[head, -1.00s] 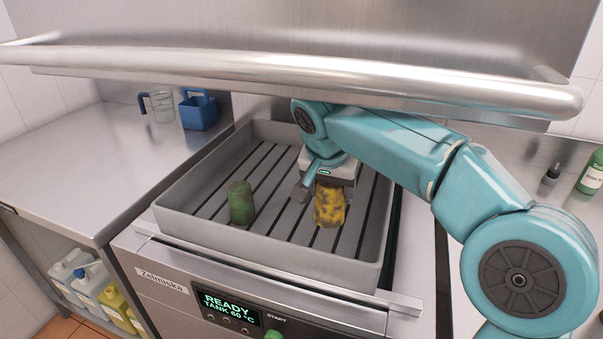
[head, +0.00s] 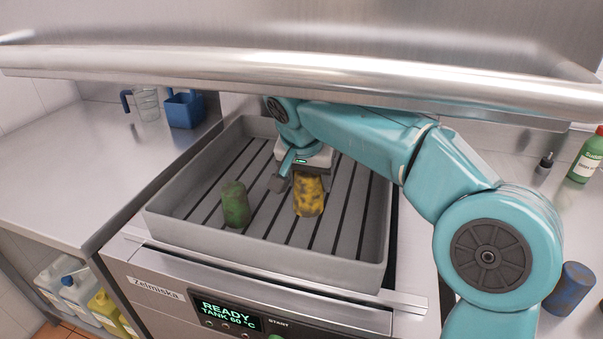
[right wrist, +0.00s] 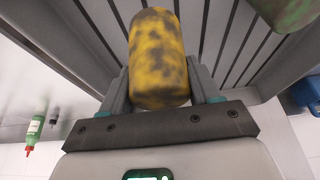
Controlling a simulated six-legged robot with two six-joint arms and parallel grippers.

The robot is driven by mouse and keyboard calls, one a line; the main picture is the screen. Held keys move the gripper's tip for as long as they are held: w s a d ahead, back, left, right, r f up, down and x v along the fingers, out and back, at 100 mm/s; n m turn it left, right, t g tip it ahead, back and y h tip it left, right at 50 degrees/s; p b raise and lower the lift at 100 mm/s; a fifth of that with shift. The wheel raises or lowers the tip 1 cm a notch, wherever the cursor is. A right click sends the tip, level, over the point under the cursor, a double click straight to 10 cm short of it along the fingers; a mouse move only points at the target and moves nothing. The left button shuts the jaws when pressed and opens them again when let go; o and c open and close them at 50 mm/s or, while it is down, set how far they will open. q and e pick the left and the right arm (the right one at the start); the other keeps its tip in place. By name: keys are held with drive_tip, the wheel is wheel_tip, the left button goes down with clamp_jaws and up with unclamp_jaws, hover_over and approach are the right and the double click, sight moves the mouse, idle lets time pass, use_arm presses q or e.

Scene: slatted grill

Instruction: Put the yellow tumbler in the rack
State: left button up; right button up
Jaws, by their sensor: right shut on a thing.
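The yellow tumbler (head: 309,197), blotched with dark patches, is inside the grey slatted rack (head: 330,270) in the head view. My right gripper (head: 297,180) is shut on it from behind. In the right wrist view the tumbler (right wrist: 158,60) sits between the two fingers of my right gripper (right wrist: 163,90). The tumbler looks upright over the slats; I cannot tell whether its base touches them. A green tumbler (head: 236,204) stands in the rack to its left. My left gripper is not in view.
A steel bar (head: 300,85) crosses above the rack. A blue tumbler (head: 570,288) stands at the right. A blue jug (head: 185,110) and a clear jug (head: 146,104) stand on the left counter. A green bottle (head: 587,158) is at the far right. The rack's right side is free.

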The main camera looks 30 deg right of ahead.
sight(307, 203)
drive_tip(key=shift+a+r, duration=0.1)
drive_tip(key=shift+w+a, duration=0.1)
drive_tip(key=shift+w, duration=0.05)
drive_tip(key=shift+w+f+b, duration=0.2)
drive_tip(key=shift+f+b, duration=0.15)
drive_tip(key=shift+f, duration=0.15)
drive_tip(key=shift+s+f+b, duration=0.15)
drive_tip(key=shift+f+b, duration=0.1)
drive_tip(key=shift+b, duration=0.05)
wheel_tip(307, 203, down, 4)
drive_tip(key=b, duration=0.4)
drive_tip(key=shift+f, duration=0.1)
drive_tip(key=shift+s+f+b, duration=0.1)
drive_tip(key=shift+f+b, duration=0.45)
drive_tip(key=shift+b, duration=0.05)
drive_tip(key=shift+f, duration=0.15)
